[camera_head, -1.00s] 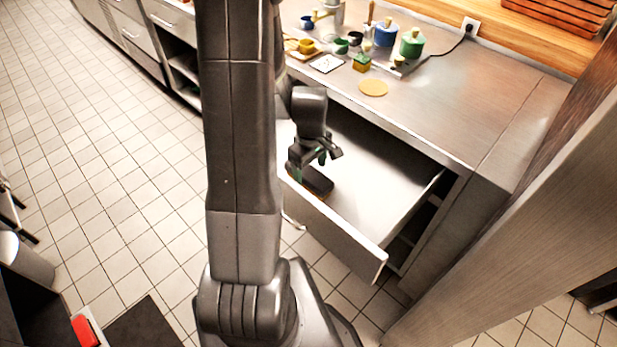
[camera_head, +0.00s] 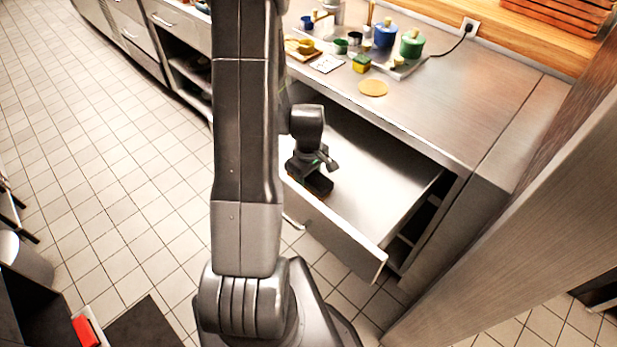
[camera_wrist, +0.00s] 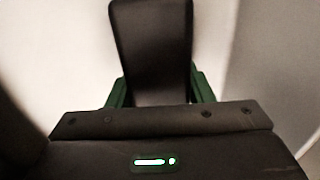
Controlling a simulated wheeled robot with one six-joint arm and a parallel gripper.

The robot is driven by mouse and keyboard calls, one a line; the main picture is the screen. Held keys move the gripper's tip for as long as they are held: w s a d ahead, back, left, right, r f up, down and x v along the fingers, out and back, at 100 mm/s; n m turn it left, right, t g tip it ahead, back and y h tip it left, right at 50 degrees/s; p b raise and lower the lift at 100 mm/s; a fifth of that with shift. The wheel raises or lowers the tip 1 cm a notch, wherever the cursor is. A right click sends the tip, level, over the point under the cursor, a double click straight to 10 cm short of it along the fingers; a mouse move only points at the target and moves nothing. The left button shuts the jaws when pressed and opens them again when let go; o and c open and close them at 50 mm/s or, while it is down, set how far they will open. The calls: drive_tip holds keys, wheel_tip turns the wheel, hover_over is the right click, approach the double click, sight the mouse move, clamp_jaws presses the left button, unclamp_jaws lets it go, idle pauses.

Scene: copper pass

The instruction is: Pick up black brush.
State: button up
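The black brush (camera_head: 318,184) lies in the open drawer, near its front left corner. In the wrist view it is a dark, broad block (camera_wrist: 152,45) running up from my gripper. My gripper (camera_head: 313,170) is low in the drawer, directly over the brush and partly hiding it. In the wrist view its green fingers (camera_wrist: 158,90) stand on either side of the brush. The fingers look spread, about as wide as before; whether they touch its sides is hard to tell.
The pulled-out drawer (camera_head: 345,240) has a front panel and side walls close around my gripper; its floor to the right is bare. The counter (camera_head: 450,110) above holds a tray with blue and green jars (camera_head: 411,44), a sponge (camera_head: 361,63) and a round coaster (camera_head: 373,88).

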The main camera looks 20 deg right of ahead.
drive_tip(key=shift+c, duration=1.1)
drive_tip(key=shift+r, duration=0.1)
wheel_tip(320, 180, up, 10)
drive_tip(key=shift+f, duration=0.1)
